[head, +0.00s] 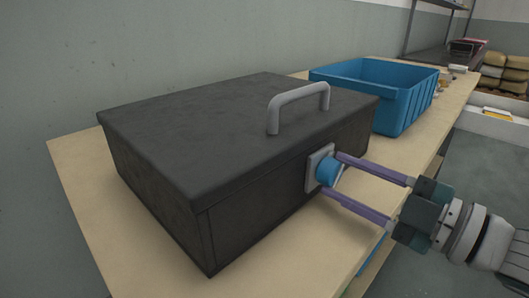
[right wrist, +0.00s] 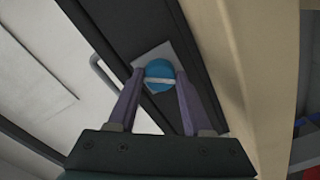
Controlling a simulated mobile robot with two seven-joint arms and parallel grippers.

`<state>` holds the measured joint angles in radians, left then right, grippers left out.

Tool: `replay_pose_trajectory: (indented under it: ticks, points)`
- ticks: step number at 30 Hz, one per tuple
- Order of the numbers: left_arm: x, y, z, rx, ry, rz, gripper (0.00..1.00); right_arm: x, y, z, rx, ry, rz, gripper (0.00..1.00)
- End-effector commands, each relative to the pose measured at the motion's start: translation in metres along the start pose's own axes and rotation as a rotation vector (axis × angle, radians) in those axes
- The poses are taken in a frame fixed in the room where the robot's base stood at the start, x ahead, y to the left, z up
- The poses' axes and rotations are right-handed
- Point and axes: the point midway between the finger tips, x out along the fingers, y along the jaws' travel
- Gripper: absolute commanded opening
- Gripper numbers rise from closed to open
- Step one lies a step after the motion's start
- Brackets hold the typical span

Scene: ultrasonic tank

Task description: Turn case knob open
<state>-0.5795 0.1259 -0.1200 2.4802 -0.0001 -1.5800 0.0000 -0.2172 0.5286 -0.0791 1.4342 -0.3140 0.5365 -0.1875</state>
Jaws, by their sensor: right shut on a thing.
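A dark grey case (head: 240,140) with a closed lid sits on the wooden table. A grey handle (head: 298,104) stands on the lid. A blue knob (head: 328,173) is on a light square plate (head: 313,160) on the case's side. My right gripper (head: 328,172) has its two purple fingers on either side of the knob, shut on it. In the right wrist view the knob (right wrist: 160,75) shows between the fingertips, with a pale bar across its face running nearly level in the picture. My left gripper is not in view.
A blue open crate (head: 408,105) stands on the table (head: 95,215) behind the case. Small items lie at the table's far end. Bare tabletop shows in front of the case. Sacks (head: 505,75) are stacked at the far right.

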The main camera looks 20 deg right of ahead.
Motion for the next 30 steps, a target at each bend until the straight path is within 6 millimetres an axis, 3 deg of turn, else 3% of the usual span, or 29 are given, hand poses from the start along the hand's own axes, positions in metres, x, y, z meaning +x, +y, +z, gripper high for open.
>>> replay_pose_trajectory:
  ticks: [15,30]
  points:
    - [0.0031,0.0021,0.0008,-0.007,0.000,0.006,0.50,-0.0002,0.0004,-0.0002,-0.441,0.001,0.001,0.00]
    - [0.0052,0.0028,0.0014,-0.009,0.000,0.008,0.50,-0.0002,0.0011,-0.0006,-0.620,0.001,0.001,0.00]
